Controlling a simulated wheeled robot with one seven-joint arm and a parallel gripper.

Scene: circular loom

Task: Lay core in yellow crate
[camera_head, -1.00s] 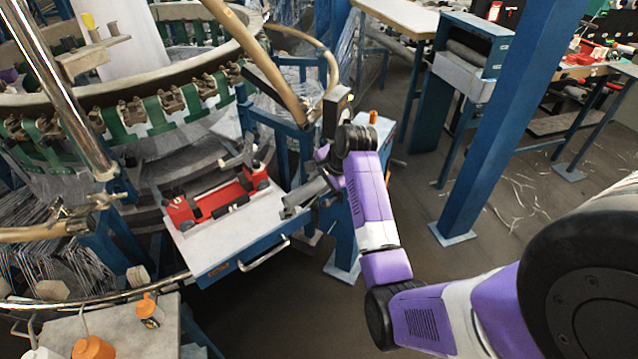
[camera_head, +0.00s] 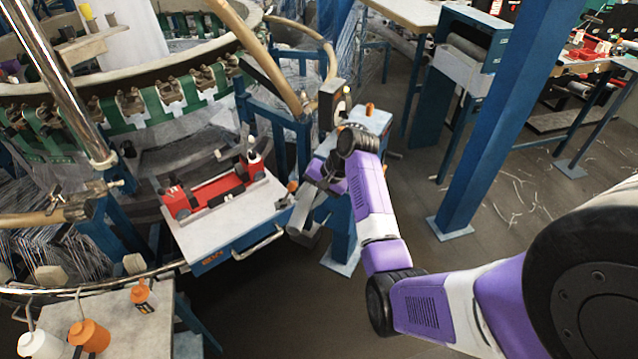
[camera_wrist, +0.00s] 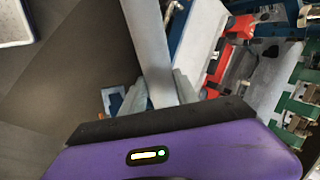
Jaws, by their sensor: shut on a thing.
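My gripper (camera_head: 322,176) is shut on a grey tube, the core (camera_head: 301,211), in the head view. The core hangs tilted in the air beside the right edge of the small white-topped table. In the wrist view my gripper (camera_wrist: 160,92) has its two grey fingers on either side of the core (camera_wrist: 148,40), which runs up out of the picture. The part of the core between the fingers is partly hidden. I see no yellow crate in either view.
A red holder (camera_head: 215,190) sits on the white-topped blue table (camera_head: 232,222) left of my gripper. The round loom (camera_head: 130,110) stands behind it. A blue post (camera_head: 485,120) rises to the right.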

